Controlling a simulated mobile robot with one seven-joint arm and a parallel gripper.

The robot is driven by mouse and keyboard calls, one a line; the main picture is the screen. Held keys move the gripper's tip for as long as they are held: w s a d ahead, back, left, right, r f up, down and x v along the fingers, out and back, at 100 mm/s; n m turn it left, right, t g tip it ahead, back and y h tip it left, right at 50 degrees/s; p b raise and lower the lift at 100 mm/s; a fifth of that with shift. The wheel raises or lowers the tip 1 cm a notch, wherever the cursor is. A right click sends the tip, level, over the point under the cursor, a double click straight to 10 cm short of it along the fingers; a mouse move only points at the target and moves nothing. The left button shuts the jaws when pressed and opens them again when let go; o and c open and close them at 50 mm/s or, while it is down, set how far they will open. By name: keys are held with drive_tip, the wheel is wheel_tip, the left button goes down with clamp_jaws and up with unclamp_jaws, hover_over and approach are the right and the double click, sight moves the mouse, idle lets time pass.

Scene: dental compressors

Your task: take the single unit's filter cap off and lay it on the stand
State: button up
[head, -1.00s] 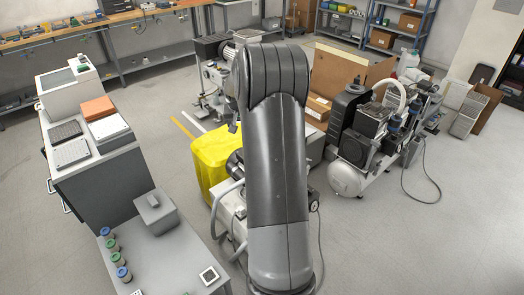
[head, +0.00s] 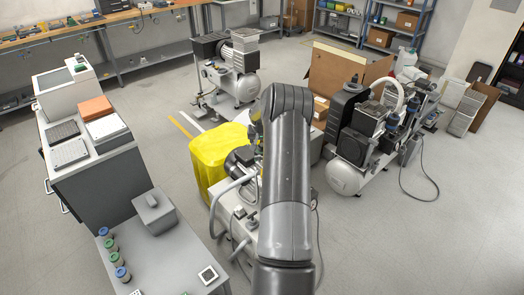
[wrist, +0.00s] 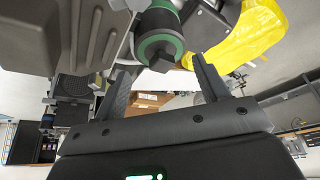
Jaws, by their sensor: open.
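The filter cap (wrist: 158,22) is a dark cylinder with a green ring and a dark knob at its near end, at the top middle of the wrist view. My gripper (wrist: 162,64) is open, its two fingers apart on either side of the cap's near end; I cannot tell whether they touch it. The compressor unit (head: 240,213) beside the yellow cover is partly hidden behind my arm in the head view, and my gripper is hidden there too. The grey stand (head: 165,262) is at lower left of the head view.
Several green- and blue-banded cylinders (head: 113,257) and a grey box (head: 153,212) are on the stand. The yellow cover (head: 215,155) is close beside the unit. Another compressor (head: 345,178) stands to the right, and one (head: 238,75) behind.

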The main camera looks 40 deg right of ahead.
drive_tip(key=shift+a+x, duration=0.15)
drive_tip(key=shift+x, duration=1.15)
drive_tip(key=shift+a+x, duration=0.1)
drive_tip(key=shift+x, duration=1.2)
drive_tip(key=shift+s+f, duration=0.1)
drive_tip(key=shift+c, duration=0.5)
drive_tip(key=c, duration=0.5)
